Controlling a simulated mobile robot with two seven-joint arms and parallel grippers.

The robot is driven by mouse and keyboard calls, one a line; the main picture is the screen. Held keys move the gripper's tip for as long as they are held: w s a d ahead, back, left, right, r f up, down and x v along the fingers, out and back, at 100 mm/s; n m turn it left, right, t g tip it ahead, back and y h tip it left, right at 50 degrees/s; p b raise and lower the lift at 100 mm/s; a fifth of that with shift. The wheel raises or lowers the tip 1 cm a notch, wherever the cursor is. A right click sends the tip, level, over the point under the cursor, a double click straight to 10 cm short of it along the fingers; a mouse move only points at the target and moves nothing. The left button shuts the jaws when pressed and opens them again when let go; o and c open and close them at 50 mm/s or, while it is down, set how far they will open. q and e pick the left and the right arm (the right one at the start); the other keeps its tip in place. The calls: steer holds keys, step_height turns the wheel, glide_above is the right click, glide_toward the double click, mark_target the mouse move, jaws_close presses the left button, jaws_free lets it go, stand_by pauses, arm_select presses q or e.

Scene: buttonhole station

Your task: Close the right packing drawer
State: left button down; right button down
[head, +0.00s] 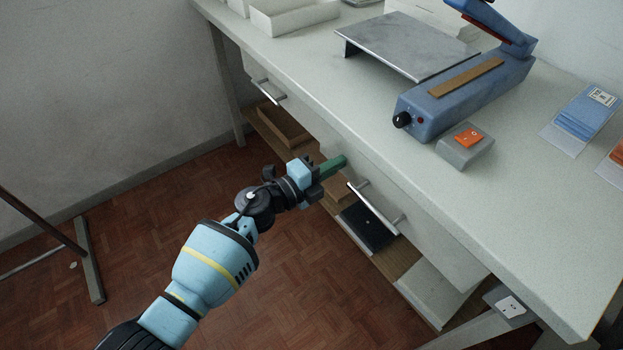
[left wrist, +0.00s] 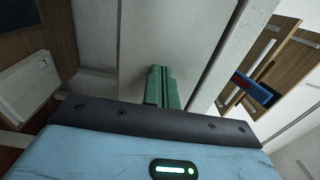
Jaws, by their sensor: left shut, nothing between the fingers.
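The right packing drawer (head: 425,228) has a pale front with a silver bar handle (head: 374,208), under the bench's front edge. How far it stands out is hard to tell from the head view. My left gripper (head: 340,164) has green fingers that are shut and empty. In the head view its fingertips are at the far left end of this drawer front, beyond the handle. In the left wrist view the shut fingers (left wrist: 162,84) point at a plain pale panel (left wrist: 165,35); contact cannot be told. My right gripper is not in view.
The bench top (head: 330,82) carries a blue sealer (head: 470,85), a metal plate (head: 410,45) and an orange switch box (head: 466,143). A left drawer handle (head: 268,92) is farther back. A shelf below holds a black item (head: 368,229). Open floor (head: 120,215) lies left.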

arm_select(q)
steer(key=shift+b+x, duration=0.35)
steer(key=shift+x, duration=0.75)
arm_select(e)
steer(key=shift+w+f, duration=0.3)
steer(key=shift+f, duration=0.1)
arm_select(q)
steer(key=shift+r, duration=0.3)
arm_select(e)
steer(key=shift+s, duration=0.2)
